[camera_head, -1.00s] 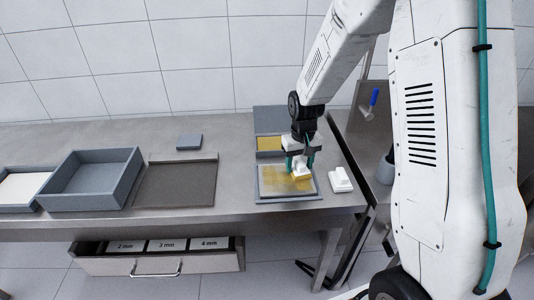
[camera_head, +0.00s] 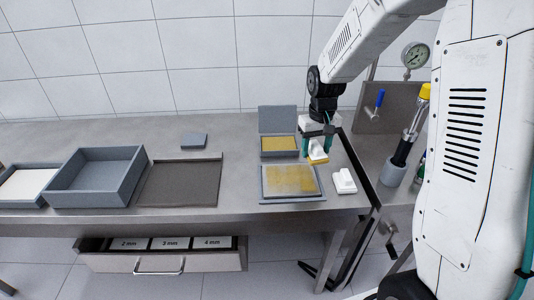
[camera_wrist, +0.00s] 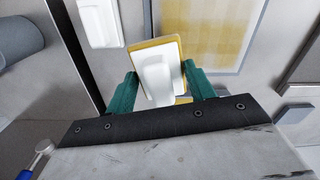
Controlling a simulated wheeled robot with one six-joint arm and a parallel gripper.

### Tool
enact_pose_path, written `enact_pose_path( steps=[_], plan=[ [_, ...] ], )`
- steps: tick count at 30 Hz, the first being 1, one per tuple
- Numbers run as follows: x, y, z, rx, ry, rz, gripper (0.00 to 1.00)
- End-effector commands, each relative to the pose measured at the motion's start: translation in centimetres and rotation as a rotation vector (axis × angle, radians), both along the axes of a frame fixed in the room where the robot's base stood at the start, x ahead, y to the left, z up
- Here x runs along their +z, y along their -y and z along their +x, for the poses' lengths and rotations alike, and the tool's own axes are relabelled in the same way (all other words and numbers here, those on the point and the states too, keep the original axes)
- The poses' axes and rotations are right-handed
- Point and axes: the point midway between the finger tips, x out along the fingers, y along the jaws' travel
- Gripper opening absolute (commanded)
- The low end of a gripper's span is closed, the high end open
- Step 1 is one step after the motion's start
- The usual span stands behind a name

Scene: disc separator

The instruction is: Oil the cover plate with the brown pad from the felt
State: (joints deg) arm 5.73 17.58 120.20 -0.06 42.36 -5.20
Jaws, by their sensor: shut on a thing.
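My gripper (camera_head: 317,147) is shut on the brown pad (camera_head: 318,157), a white-handled block with a yellow-brown underside. The wrist view shows the pad's white handle (camera_wrist: 157,80) between the teal fingers. The cover plate (camera_head: 290,181) lies flat in a grey frame at the front of the bench, with uneven yellow-brown patches over much of its face. It also shows in the wrist view (camera_wrist: 205,30). The pad is behind and to the right of the plate, apart from it. The yellow felt (camera_head: 279,144) is in a small grey box with its lid up, just left of my gripper.
A second, white pad (camera_head: 344,181) lies right of the plate. To the left are a dark flat tray (camera_head: 180,184), an empty grey bin (camera_head: 95,178) and a small grey block (camera_head: 194,141). A grey holder with a tool (camera_head: 394,175) stands right of the bench edge.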

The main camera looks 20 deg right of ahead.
Motion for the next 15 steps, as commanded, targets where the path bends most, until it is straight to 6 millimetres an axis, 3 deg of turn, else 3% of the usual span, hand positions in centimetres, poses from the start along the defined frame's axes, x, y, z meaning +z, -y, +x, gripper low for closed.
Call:
enact_pose_path(
  steps=[6, 15],
  plan=[
    [1.4, -0.1, 0.0, 0.001, 0.001, 0.0, 0.33],
    [1.6, -0.1, 0.0, 0.001, 0.001, 0.0, 0.33]
  ],
)
